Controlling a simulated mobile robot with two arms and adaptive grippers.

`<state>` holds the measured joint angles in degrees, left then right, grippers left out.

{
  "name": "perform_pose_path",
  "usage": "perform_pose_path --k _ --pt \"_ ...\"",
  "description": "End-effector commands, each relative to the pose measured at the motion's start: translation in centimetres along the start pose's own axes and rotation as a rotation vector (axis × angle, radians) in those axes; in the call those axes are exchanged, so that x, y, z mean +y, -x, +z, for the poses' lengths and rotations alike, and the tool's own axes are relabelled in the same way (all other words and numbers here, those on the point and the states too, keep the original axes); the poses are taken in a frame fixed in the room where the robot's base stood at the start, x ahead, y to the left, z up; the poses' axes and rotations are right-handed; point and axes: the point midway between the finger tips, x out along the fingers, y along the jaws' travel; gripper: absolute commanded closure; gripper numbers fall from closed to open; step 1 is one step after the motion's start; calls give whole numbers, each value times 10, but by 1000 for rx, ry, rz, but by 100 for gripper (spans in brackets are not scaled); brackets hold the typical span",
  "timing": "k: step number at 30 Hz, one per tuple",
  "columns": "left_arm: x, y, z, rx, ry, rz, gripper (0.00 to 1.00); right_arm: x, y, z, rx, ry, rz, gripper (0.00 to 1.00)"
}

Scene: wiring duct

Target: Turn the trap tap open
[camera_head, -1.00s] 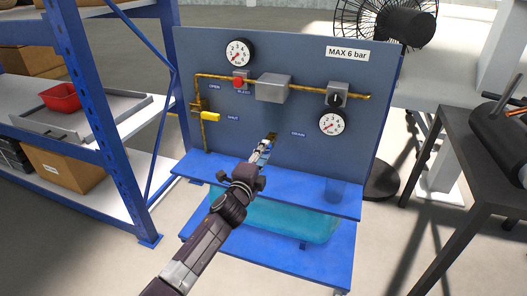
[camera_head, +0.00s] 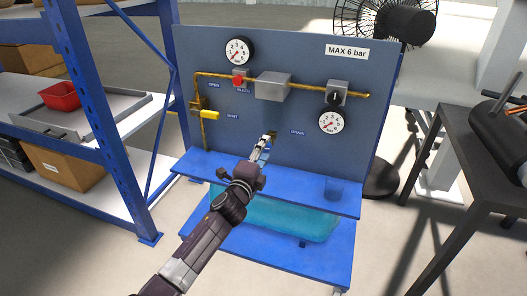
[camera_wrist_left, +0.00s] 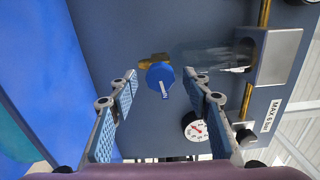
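The tap below the grey box is a small brass fitting (camera_wrist_left: 152,60) with a round blue knob (camera_wrist_left: 161,74) in the left wrist view. A small white-lettered label shows at the knob's lower edge. My left gripper (camera_head: 267,139) is in front of the panel beside the DRAIN label (camera_head: 298,132) and hides most of the tap in the head view. In the left wrist view the left gripper (camera_wrist_left: 160,76) is open, with one finger on each side of the knob and visible gaps between. Whether the fingertips reach the knob's depth is unclear. My right gripper is not in view.
The upright panel (camera_head: 350,75) carries a grey box (camera_head: 273,86), gauges (camera_head: 239,51), a red button (camera_head: 239,83) and a yellow-handled valve (camera_head: 205,114). A clear bowl (camera_wrist_left: 218,55) is close to the knob. A blue shelf (camera_head: 300,195) juts out below.

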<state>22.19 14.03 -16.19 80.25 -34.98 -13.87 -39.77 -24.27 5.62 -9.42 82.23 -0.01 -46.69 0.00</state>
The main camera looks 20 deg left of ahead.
Motion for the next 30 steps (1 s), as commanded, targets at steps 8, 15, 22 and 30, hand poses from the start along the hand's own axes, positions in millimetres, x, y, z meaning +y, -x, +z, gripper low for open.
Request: perform_pose_path --k 8,15,22,30 --pt "1 4 1 -1 0 1 56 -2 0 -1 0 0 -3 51" --pt "1 36 0 1 -2 1 56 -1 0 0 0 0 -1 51" --pt "2 80 0 1 0 2 56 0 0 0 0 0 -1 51" --pt "1 114 0 0 1 1 56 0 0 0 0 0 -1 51"
